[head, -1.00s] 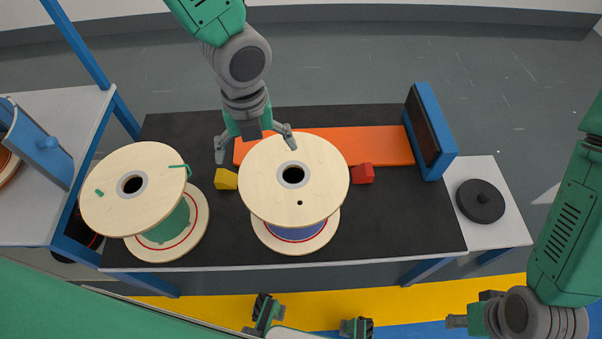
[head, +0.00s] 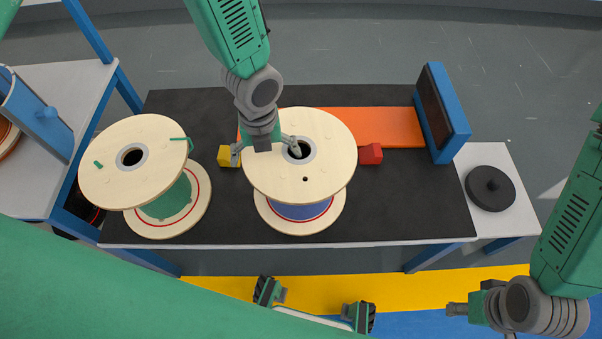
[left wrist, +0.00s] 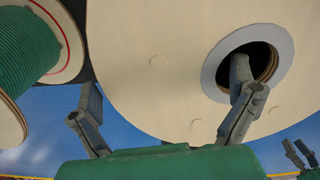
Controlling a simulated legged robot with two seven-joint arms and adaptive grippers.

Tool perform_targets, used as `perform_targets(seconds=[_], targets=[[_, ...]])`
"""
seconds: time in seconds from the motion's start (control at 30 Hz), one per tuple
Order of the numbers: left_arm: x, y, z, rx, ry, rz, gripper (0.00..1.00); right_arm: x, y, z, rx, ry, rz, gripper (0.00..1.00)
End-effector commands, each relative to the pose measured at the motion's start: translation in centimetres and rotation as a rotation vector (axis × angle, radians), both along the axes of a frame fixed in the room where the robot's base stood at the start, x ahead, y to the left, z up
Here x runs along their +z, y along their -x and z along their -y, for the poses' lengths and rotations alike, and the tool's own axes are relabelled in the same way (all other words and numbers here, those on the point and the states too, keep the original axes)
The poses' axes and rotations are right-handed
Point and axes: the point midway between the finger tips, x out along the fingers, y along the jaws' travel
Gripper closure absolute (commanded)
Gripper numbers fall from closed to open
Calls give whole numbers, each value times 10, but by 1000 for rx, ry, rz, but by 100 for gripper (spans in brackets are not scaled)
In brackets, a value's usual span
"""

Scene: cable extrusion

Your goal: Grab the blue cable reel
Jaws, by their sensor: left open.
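The blue cable reel (head: 302,211) stands upright on the dark table top, with pale wooden flanges and a central hole; its blue winding is partly hidden under the top flange. My left gripper (head: 266,152) is open above its far left part. One fingertip is at the central hole, the other just outside the flange's left edge. In the left wrist view, the reel's flange (left wrist: 150,60) fills the middle; the right finger of the gripper (left wrist: 165,88) reaches into the hole, the left finger is beside the rim. My right gripper (head: 468,308) is low at the right, its fingers unclear.
A green cable reel (head: 165,200) stands close on the left. A yellow block (head: 229,157) and a red block (head: 370,154) flank the blue reel. An orange board (head: 390,127) lies behind it, and a blue-framed panel (head: 441,112) stands at the right.

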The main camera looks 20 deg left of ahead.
Motion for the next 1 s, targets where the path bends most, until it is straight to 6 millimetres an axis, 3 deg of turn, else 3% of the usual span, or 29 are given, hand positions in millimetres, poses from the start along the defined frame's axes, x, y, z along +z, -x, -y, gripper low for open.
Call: perform_targets(seconds=[0.07,0.27,0.43,0.47,0.77,1.0], targets=[[-9,1,-1,1,0,0,0,-3,0,0,0,0,0,66],[-8,0,-1,1,0,2,0,-2,0,0,0,0,0,66],[-8,0,0,1,0,1,56,-2,0,0,0,0,0,66],[-8,0,0,1,0,1,64,-2,0,0,0,0,0,66],[-3,-1,0,1,1,3,64,0,0,0,0,0,0,66],[39,-1,0,2,2,6,64,12,0,0,0,0,0,66]])
